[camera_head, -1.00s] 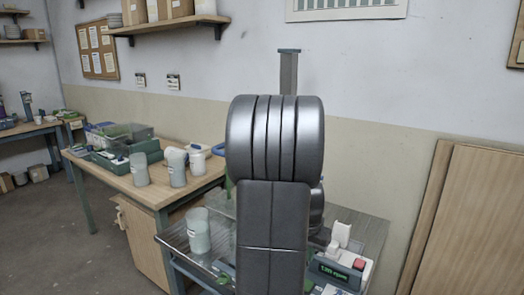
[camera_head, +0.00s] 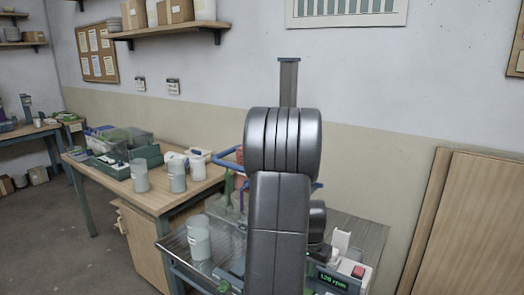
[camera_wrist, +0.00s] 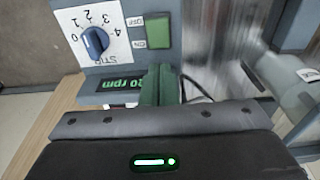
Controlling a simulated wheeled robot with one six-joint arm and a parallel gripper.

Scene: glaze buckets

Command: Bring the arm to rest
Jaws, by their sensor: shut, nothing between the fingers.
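My arm stands in the middle of the head view, over the metal-topped table (camera_head: 178,243), and hides my gripper there. In the wrist view my gripper (camera_wrist: 161,84) shows as two green fingers close together, shut and empty. Ahead of the fingers is a grey device with a blue dial (camera_wrist: 95,41), a green OFF/ON switch (camera_wrist: 158,32) and a lit rpm display (camera_wrist: 122,85). The fingers overlap the display's right end in the picture; I cannot tell whether they touch it.
A grey cup (camera_head: 199,238) stands on the table's left side. A device with a green display and a red knob (camera_head: 358,271) is at its right. A wooden bench (camera_head: 110,178) with cups and a green crate is at left. Wooden panels (camera_head: 470,225) lean at right.

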